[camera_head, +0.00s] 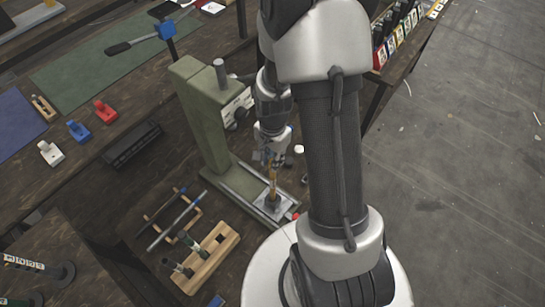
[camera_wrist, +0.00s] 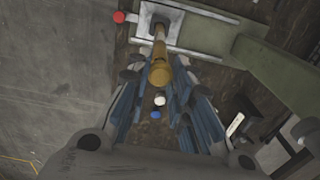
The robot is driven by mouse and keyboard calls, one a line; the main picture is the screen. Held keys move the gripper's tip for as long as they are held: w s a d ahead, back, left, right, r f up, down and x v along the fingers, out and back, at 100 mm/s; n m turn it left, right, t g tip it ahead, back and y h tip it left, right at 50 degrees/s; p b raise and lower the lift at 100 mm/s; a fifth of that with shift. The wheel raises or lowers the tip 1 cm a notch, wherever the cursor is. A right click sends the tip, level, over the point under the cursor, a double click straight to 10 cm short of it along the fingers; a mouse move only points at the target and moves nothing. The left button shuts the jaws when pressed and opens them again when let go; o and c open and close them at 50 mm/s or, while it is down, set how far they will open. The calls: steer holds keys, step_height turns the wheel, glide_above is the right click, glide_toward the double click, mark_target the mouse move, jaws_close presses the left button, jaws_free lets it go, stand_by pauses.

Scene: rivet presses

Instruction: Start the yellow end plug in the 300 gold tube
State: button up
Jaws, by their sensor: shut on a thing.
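The gold tube (camera_head: 273,184) stands upright on the press's pale base plate (camera_head: 266,208). In the wrist view the tube (camera_wrist: 159,45) runs from the plate toward my gripper (camera_wrist: 158,77). My gripper is directly above the tube in the head view (camera_head: 273,157). Its fingers are closed around a yellow-gold round piece (camera_wrist: 160,73), which looks like the yellow end plug, at the tube's near end. The piece looks in line with the tube. I cannot tell whether it is inside the tube's mouth or only against it.
The green press (camera_head: 205,125) stands close left of my gripper. A red knob (camera_head: 296,215) is beside the base plate. A wooden rack (camera_head: 208,258) with dark tubes and a stand with rods (camera_head: 172,218) lie left in front. Red, blue and white blocks (camera_head: 78,131) are farther left.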

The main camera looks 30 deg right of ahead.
steer(key=shift+f, duration=0.4)
steer(key=o, duration=0.8)
steer(key=shift+r, duration=0.1)
step_height(320, 180, up, 12)
stand_by(0.5)
steer(key=s+a+r+n+t, duration=0.2)
steer(key=s+a+r+n, duration=0.3)
steer(key=s+r+n, duration=0.1)
steer(key=s+a+r+n+t, duration=0.2)
steer(key=s+a+r+n, duration=0.3)
steer(key=r, duration=0.5)
steer(key=s+n, duration=0.2)
steer(key=n, duration=0.1)
steer(key=shift+s+a+t, duration=0.3)
steer(key=shift+a, duration=0.05)
